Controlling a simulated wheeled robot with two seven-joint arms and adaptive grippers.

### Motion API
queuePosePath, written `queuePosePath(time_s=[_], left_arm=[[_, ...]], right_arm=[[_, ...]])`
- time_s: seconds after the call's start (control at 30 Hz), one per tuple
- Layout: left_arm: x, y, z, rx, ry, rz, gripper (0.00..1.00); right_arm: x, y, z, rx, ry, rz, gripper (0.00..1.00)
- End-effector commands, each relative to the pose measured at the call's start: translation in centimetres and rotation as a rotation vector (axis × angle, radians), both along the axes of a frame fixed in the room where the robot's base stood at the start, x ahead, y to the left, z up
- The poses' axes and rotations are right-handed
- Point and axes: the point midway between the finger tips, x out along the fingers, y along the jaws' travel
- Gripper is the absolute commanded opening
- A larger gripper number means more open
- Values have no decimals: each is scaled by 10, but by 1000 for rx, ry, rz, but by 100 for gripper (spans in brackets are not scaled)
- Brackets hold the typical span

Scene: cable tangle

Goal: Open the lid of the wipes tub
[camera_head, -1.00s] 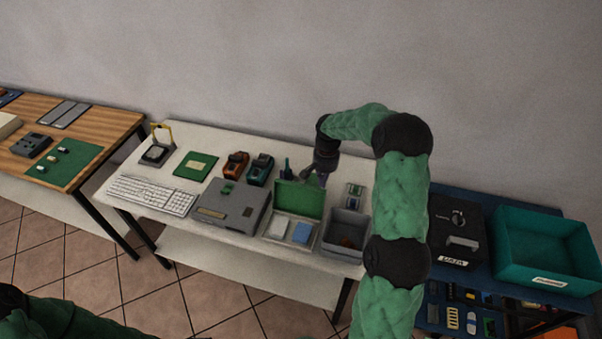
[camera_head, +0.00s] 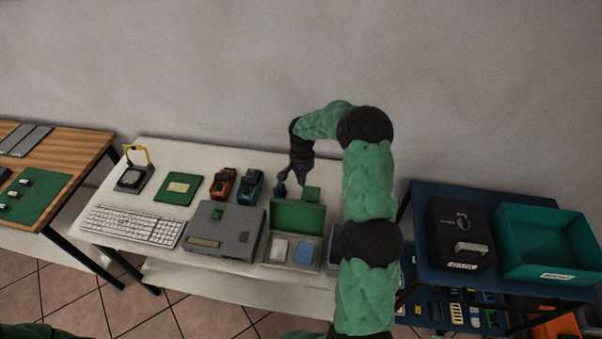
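A shallow pale box that looks like the wipes tub (camera_head: 269,264) stands near the front of the white table. Its green lid (camera_head: 298,215) stands raised at the back edge. A white pad (camera_head: 278,249) and a blue pad (camera_head: 306,254) lie inside. My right gripper (camera_head: 302,183) points down just behind the lid's top edge. Its fingertips are small, dark and partly hidden, so I cannot tell whether it touches the lid or is open. My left gripper is out of view; only some green sleeve shows at the bottom left.
A small dark item (camera_head: 281,189) stands left of my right gripper. A grey case (camera_head: 225,230), a keyboard (camera_head: 133,226) and orange (camera_head: 222,184) and teal (camera_head: 250,187) devices are to the left. A teal crate (camera_head: 545,242) stands right.

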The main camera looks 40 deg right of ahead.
Motion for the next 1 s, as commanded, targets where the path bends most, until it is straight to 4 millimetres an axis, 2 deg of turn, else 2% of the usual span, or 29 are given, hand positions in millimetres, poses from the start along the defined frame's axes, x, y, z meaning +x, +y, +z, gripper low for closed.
queuePosePath(time_s=[0.03,0.2,0.3,0.5,1.0], left_arm=[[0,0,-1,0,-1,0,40],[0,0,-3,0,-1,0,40],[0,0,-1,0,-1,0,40],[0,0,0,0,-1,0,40],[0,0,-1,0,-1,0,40]], right_arm=[[-1,1,-11,2,4,0,0],[-1,1,-43,2,3,0,0],[-10,12,-31,1,-1,2,0],[-21,25,-25,0,0,1,0],[-25,29,-24,-1,-2,0,0]])
